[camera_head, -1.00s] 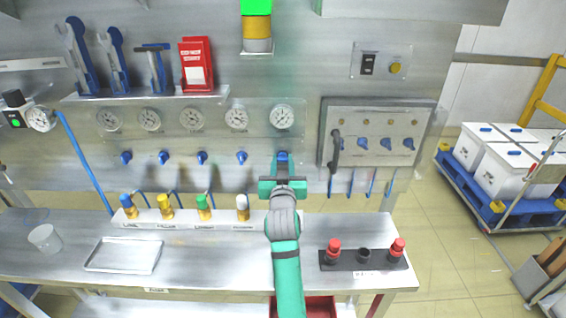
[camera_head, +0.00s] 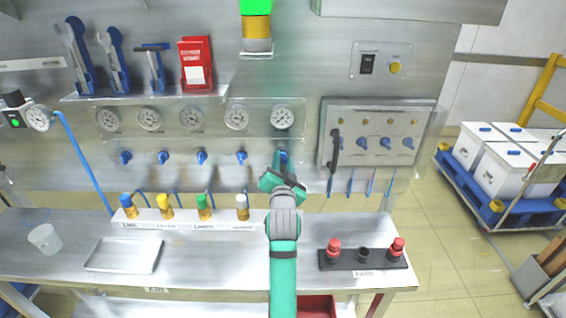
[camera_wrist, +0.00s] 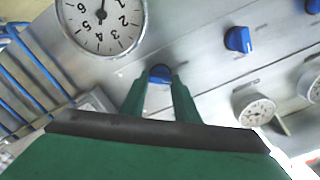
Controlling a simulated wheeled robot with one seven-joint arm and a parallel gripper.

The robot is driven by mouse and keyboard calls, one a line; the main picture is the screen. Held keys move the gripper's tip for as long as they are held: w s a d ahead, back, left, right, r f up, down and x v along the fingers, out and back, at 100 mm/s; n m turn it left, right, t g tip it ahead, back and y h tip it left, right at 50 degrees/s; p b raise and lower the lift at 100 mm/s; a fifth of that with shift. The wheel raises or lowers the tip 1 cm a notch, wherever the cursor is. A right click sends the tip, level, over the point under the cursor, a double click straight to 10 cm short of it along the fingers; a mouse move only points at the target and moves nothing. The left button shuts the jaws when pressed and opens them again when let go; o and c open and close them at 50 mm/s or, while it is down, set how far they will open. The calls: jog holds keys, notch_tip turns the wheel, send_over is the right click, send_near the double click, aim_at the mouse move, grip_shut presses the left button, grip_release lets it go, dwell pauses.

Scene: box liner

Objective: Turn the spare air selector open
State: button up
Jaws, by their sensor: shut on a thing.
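A row of blue selector knobs sits on the metal panel under the gauges. My gripper (camera_head: 282,170) is at the rightmost blue knob (camera_head: 284,157), below the rightmost gauge (camera_head: 282,117). In the wrist view both green fingers are on either side of that blue knob (camera_wrist: 160,72), shut on it. The wrist view is rotated against the panel, with a large gauge (camera_wrist: 101,18) beside the knob. The fingers hide much of the knob, and I cannot read its label. Another blue knob (camera_wrist: 238,39) is free of the gripper.
Below the row, a white rack (camera_head: 185,222) holds several coloured-top fittings. A black holder (camera_head: 363,260) with red-topped parts is at right. A panel with a handle (camera_head: 336,148) is close to the right.

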jog(key=shift+o, duration=0.2)
jog(key=m, duration=0.4)
jog(key=shift+d+f+m, duration=0.1)
jog(key=shift+m, duration=0.3)
jog(key=m, duration=0.3)
jog(key=shift+m, duration=0.8)
jog(key=shift+c, duration=0.2)
jog(key=shift+m, duration=0.3)
jog(key=shift+o, duration=0.2)
jog(key=shift+d+m, duration=0.3)
jog(key=shift+m, duration=0.1)
jog(key=shift+f, duration=0.1)
jog(key=shift+a, duration=0.2)
jog(key=o, duration=1)
